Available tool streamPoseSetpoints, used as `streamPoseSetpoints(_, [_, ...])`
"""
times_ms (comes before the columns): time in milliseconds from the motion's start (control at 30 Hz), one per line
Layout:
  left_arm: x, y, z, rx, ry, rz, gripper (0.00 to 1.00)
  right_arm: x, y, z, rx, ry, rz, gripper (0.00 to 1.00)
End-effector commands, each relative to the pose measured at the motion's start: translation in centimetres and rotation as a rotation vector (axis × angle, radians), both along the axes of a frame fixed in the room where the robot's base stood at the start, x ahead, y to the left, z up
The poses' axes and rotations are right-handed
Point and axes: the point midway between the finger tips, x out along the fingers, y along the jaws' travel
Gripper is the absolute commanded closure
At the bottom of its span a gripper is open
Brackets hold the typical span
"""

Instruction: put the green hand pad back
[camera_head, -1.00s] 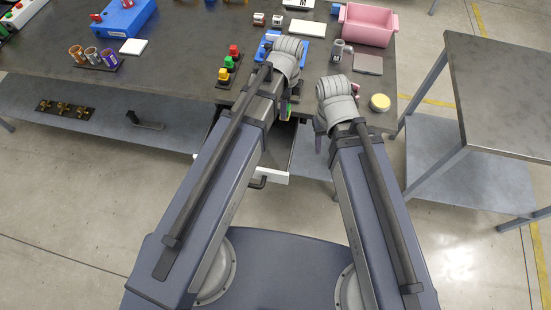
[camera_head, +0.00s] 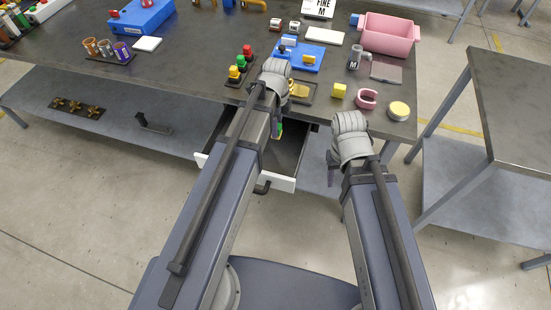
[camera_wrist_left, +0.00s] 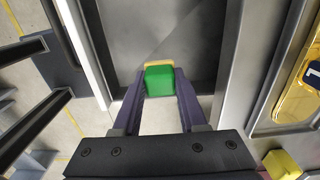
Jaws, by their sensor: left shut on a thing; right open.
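The green hand pad (camera_wrist_left: 159,83) is a small green block with a tan layer on its far edge. My left gripper (camera_wrist_left: 160,92) is shut on it in the left wrist view, with a finger on each side. In the head view the pad (camera_head: 280,130) shows only partly below my left gripper (camera_head: 277,122), over the open drawer. The drawer (camera_head: 285,183) has a white front and a dark interior; its bare floor (camera_wrist_left: 180,30) shows beyond the pad in the wrist view. My right gripper (camera_head: 331,172) is open and apart from everything, in front of the table edge.
A framed tray with a gold plate (camera_head: 299,90) lies near the table edge. A yellow cube (camera_head: 339,90), a pink ring (camera_head: 366,99) and a round yellow-topped pot (camera_head: 398,110) stand to its right. Stacked coloured blocks (camera_head: 240,65) stand left. A pink bin (camera_head: 389,35) is behind.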

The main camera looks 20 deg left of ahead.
Motion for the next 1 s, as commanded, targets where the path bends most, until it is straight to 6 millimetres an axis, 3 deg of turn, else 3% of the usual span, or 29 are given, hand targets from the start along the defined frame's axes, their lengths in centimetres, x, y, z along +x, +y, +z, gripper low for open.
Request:
streamPoseSetpoints(367, [0.2,0.6,-1.1,0.000,0.000,0.001,1.00,0.0,0.0,-1.1,0.000,0.000,0.000,0.50])
streamPoseSetpoints(800, [0.2,0.6,-6.9,0.000,0.000,0.001,1.00,0.0,0.0,-7.0,0.000,0.000,0.000,0.50])
streamPoseSetpoints(1000, [0.1,0.6,-7.0,0.000,0.000,0.001,1.00,0.0,0.0,-7.0,0.000,0.000,0.000,0.50])
